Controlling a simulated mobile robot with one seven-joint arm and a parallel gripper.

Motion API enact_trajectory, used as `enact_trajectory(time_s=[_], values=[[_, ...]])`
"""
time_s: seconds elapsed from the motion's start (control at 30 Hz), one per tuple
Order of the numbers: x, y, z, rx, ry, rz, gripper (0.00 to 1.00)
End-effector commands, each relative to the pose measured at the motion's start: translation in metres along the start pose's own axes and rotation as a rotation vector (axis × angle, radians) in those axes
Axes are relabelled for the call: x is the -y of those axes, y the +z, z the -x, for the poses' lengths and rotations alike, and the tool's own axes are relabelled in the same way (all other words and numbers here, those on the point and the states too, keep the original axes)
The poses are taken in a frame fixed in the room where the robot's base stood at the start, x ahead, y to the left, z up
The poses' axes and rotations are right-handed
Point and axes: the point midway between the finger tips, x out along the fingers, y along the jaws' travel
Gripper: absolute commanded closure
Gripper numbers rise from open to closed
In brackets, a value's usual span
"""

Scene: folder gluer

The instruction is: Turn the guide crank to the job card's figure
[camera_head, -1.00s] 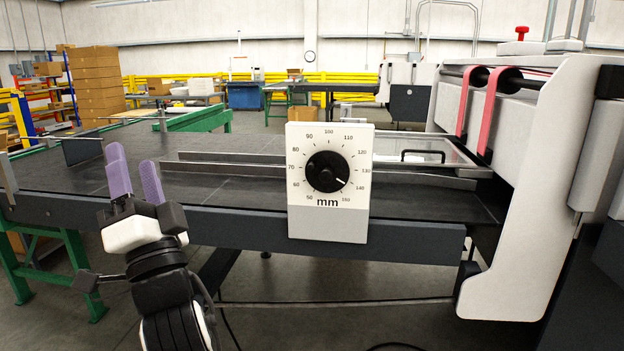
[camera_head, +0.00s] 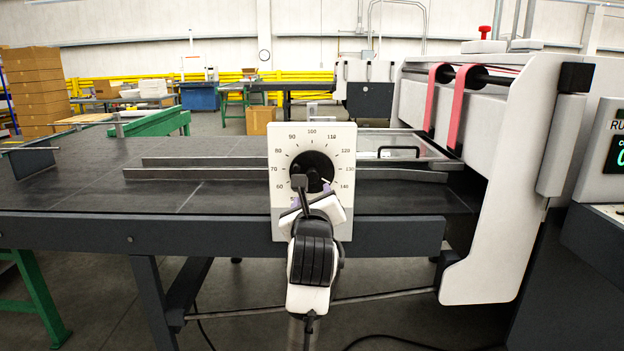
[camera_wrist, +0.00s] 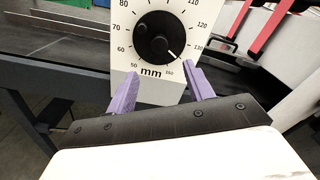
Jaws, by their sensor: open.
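The guide crank is a round black knob (camera_wrist: 157,38) on a white dial box (camera_head: 345,170) at the table's front edge. A mm scale rings it, with figures from about 50 to 150. A white pointer line on the knob points to the lower right, between about 140 and 150 and nearer 140. My gripper (camera_wrist: 161,72) is open and empty. Its purple fingers are either side of the box's lower part, below the knob and apart from it. In the head view my gripper (camera_head: 312,192) and wrist hide the lower dial. I cannot make out a job card.
Long metal guide rails (camera_head: 220,161) lie on the dark table (camera_head: 90,190) behind the box. A clear cover with a black handle (camera_head: 399,150) is behind it to the right. The white machine frame (camera_head: 510,200) with red belts stands right. A partly cut-off display (camera_head: 615,153) is at the right edge.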

Motion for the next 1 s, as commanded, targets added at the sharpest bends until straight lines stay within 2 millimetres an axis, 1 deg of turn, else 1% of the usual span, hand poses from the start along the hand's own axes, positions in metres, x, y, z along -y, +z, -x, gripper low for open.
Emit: enact_trajectory(time_s=[0.03,0.1,0.3,0.4,0.5,0.7,0.93,0.97,1.0], values=[[0.001,0.002,-0.011,-0.002,0.001,0.001,0.48],[0.001,0.001,-0.027,-0.003,0.001,0.002,0.48],[0.001,0.002,-0.069,-0.001,0.001,0.002,0.48],[0.001,0.002,-0.085,0.0,0.001,0.003,0.48],[0.001,0.002,-0.096,0.002,0.0,0.003,0.48],[-0.001,0.001,-0.106,0.003,0.001,0.002,0.48],[-0.001,0.001,-0.106,0.003,0.0,0.002,0.48],[-0.001,0.001,-0.106,0.003,0.0,0.002,0.49],[-0.001,0.001,-0.106,0.003,0.0,0.003,0.54]])
